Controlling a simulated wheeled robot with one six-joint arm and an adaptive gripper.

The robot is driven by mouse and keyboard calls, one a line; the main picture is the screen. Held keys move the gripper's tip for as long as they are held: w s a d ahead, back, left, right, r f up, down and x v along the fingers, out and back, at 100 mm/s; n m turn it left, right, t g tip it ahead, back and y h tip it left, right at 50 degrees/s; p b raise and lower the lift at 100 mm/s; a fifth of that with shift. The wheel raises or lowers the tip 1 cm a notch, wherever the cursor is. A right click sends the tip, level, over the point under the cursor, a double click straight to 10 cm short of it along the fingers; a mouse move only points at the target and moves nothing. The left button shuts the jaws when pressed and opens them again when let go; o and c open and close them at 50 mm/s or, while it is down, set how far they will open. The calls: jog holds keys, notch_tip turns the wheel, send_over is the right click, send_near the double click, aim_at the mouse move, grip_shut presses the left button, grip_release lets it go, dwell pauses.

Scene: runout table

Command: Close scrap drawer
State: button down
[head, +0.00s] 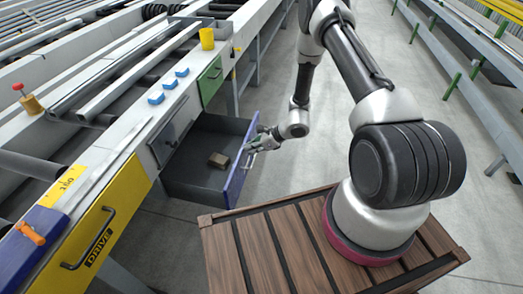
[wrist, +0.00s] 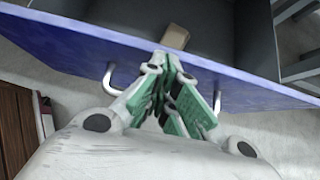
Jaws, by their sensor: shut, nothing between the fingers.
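The scrap drawer (head: 190,180) is pulled out from the side of the table, with a grey inside and a blue front (head: 236,178). A small brown block (head: 218,159) lies inside it. My gripper (head: 256,141) is at the outer face of the blue front, near its top edge. In the wrist view the shut, empty green-padded fingers (wrist: 176,80) overlap the blue front (wrist: 70,45) between the two ends of its metal handle (wrist: 119,78). I cannot tell whether the fingertips touch the front. The brown block (wrist: 176,36) shows beyond the fingers.
A closed yellow drawer front (head: 112,220) marked DRIVE is at the near left, and a green front (head: 210,82) is farther along. A yellow cup (head: 207,38), blue blocks (head: 168,84) and an orange lever (head: 30,233) are on the table edge. The floor (head: 275,105) beyond the drawer is clear.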

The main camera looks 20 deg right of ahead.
jog(key=w+a, duration=0.5)
jog(key=a, duration=0.4)
jog(key=w+a, duration=0.6)
jog(key=a, duration=0.4)
jog(key=shift+w+a, duration=0.15)
jog(key=shift+a, duration=0.1)
